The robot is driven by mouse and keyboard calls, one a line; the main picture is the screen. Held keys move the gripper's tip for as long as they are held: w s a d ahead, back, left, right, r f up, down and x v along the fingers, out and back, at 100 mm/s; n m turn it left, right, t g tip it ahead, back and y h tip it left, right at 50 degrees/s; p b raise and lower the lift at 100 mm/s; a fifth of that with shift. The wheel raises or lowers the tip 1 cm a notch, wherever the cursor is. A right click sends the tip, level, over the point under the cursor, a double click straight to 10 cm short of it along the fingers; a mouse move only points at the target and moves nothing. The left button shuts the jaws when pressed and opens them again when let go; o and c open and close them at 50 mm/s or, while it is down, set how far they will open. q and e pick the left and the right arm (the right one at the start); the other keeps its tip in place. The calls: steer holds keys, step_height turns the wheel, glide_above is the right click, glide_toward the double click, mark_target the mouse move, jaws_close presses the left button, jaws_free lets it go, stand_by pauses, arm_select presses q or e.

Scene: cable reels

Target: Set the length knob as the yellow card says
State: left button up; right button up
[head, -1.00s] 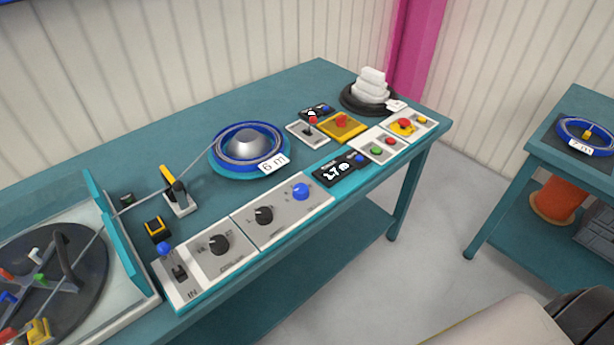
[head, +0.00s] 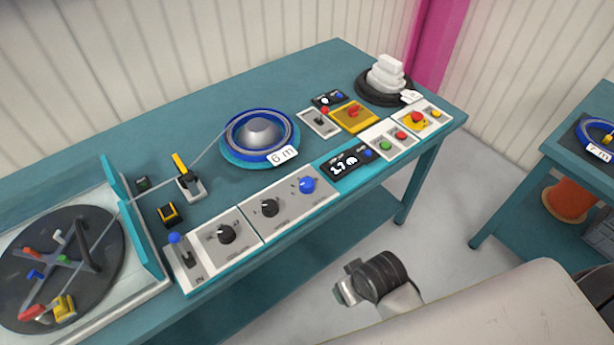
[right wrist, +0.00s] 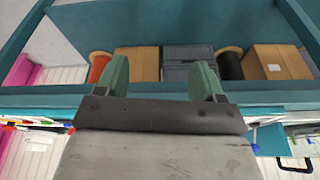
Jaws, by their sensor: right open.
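On the bench's front control panel, the head view shows a black knob (head: 226,234), a second black knob (head: 269,208) and a blue knob (head: 307,185). Their labels are too small to read, so I cannot tell which is the length knob. I cannot make out a yellow card with readable writing. A black display (head: 346,165) beside the knobs seems to read 1.7. My right gripper (head: 345,291) is low in front of the bench, apart from the knobs. In the right wrist view its two green fingers (right wrist: 161,80) are spread and empty. My left gripper is out of view.
A blue cable reel (head: 258,133) tagged 6 m sits on the bench (head: 330,70). A lever (head: 178,247) stands left of the knobs; a dark turntable (head: 95,285) is further left. Red and green buttons (head: 393,140) are at right. Another table holds a 7 m reel (head: 597,138).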

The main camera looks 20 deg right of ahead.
steer(key=w+a+r, duration=0.1)
steer(key=w+r, duration=0.1)
steer(key=w, duration=0.6)
steer(key=w+a+r+g, duration=0.1)
steer(key=w+r, duration=0.2)
steer(key=w, duration=0.5)
steer(key=w+a+r+g, duration=0.1)
steer(key=w+r, duration=0.2)
steer(key=w, duration=0.5)
steer(key=shift+w+a+r+n+p, duration=0.2)
steer(key=shift+a+r+n+p, duration=0.05)
steer(key=shift+a+n+p, duration=0.15)
steer(key=m, duration=0.1)
glide_toward(307, 182)
steer(key=shift+g+h, duration=0.4)
steer(key=f, duration=0.9)
steer(key=shift+w+a+f, duration=0.3)
steer(key=shift+a+f, duration=0.1)
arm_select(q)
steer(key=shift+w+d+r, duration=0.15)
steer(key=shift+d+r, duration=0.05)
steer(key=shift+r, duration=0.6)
arm_select(e)
steer(key=shift+c, duration=0.3)
steer(key=c, duration=0.9)
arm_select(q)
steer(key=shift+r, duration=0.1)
arm_select(e)
steer(key=shift+o, duration=0.2)
